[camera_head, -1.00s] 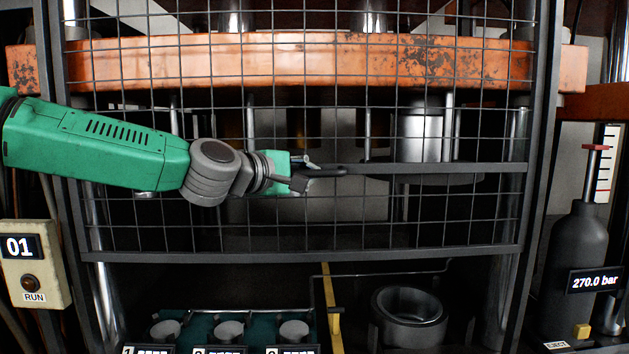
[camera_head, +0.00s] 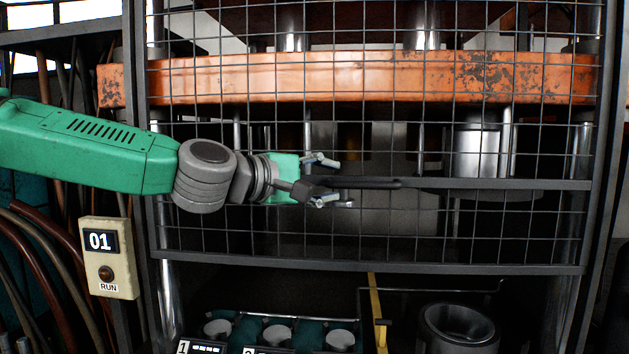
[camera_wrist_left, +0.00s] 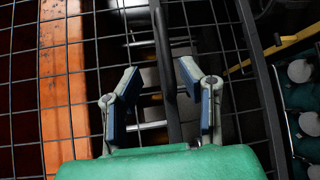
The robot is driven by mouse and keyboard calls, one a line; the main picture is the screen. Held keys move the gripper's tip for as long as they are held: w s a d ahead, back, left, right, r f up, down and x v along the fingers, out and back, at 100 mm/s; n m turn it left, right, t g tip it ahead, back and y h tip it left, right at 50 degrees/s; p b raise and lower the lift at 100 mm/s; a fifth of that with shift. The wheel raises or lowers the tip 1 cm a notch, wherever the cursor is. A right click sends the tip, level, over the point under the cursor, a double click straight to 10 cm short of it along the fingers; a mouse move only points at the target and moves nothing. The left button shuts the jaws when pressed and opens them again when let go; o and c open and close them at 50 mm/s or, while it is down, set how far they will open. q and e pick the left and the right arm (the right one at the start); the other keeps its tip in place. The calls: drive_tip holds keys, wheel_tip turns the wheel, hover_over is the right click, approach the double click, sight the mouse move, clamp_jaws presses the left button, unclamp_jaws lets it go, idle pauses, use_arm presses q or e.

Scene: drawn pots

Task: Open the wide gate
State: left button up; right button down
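The wide gate (camera_head: 400,264) is a dark framed wire-mesh panel in front of the press. It hangs with its bottom rail above the lower opening. A dark crossbar (camera_head: 480,184) runs over the mesh with a dark handle piece (camera_head: 370,183) at its left part. My left gripper (camera_head: 324,180) is open at the left end of this handle. In the left wrist view the two blue-padded fingers (camera_wrist_left: 160,72) stand apart with the dark bar (camera_wrist_left: 165,70) between them. I cannot tell whether they touch it. My right gripper is not in view.
An orange rusted beam (camera_head: 350,77) lies behind the mesh. A control box (camera_head: 108,258) marked 01 with a RUN button is at the left, near hoses. Below the gate are a teal tray (camera_head: 310,336) with several cups, a yellow bar (camera_head: 378,310) and a dark ring-shaped die (camera_head: 458,328).

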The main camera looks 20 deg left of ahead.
use_arm(q)
drive_tip(key=v, duration=0.3)
drive_tip(key=shift+d, duration=0.1)
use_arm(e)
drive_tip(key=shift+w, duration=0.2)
use_arm(q)
drive_tip(key=shift+w, duration=0.1)
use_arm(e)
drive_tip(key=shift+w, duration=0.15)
